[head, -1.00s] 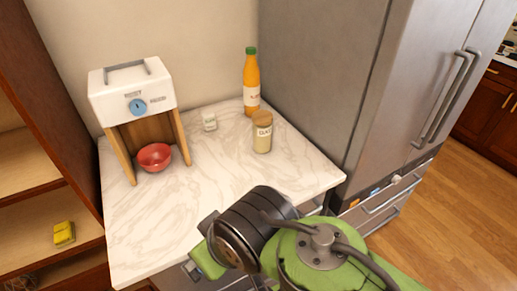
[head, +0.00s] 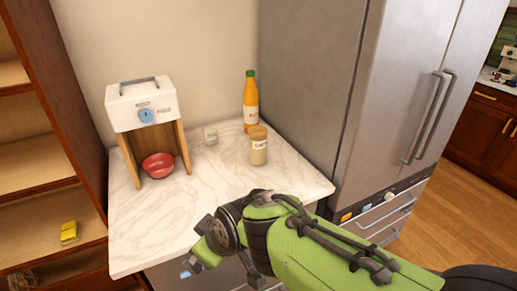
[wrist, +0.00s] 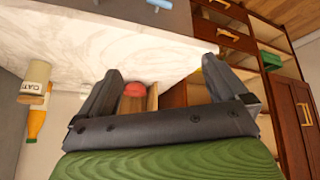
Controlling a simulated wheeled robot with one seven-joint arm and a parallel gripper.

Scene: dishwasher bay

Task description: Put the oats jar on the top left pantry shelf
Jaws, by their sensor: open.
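The oats jar (head: 258,147), a clear jar with tan contents, a tan lid and a white label, stands upright on the marble counter (head: 225,215). It also shows at the left edge of the wrist view (wrist: 34,80). My gripper (head: 197,242) is at the counter's front edge, to the front left of the jar and apart from it. In the wrist view its two fingers (wrist: 160,90) are spread with nothing between them touching. The pantry shelves (head: 35,170) stand at the left of the head view; the topmost part is cut off.
An orange bottle (head: 250,105) stands just behind the jar, near the fridge (head: 310,75). A yellow item (head: 69,232) sits on a lower shelf.

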